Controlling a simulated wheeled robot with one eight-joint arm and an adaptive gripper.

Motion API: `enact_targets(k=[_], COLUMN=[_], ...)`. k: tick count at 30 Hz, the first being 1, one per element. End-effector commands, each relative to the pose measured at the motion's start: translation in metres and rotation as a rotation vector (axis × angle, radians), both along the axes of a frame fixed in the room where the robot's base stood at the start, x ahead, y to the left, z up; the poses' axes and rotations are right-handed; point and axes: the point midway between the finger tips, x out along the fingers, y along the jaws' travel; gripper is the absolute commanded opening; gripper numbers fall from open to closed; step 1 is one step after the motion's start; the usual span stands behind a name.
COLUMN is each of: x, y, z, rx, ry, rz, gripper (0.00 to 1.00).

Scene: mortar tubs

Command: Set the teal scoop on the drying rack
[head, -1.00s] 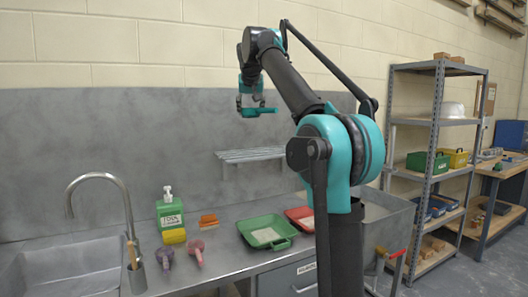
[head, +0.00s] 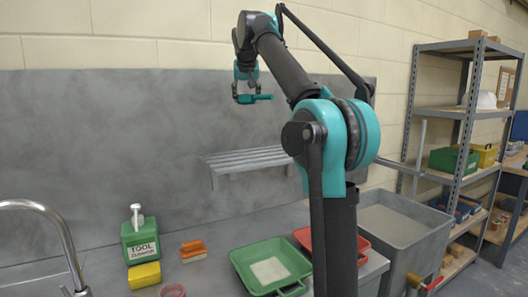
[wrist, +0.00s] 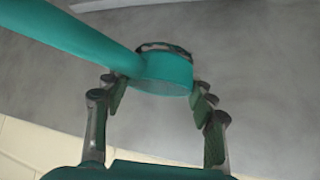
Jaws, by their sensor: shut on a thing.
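The inside of the scoop's cup is mostly hidden.
On the counter stand a green tool cleaner bottle (head: 140,236), a yellow sponge (head: 145,275), an orange brush (head: 192,248), a green tray (head: 240,260) and a red tray (head: 303,236). A tap (head: 60,230) is at left. A grey tub (head: 405,228) stands at right.

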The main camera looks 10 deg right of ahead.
Motion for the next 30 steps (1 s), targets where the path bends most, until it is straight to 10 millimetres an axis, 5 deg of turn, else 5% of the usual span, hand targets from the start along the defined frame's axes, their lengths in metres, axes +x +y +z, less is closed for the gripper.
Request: enact_targets(k=[5, 21, 30], x=[0.000, 0.000, 0.000], y=[0.000, 0.000, 0.000], z=[-0.017, -0.139, -0.166], rx=[0.000, 0.000, 0.000], ry=[0.000, 0.000, 0.000], rz=[0.000, 0.000, 0.000], gripper=[0.24, 0.24, 0.24])
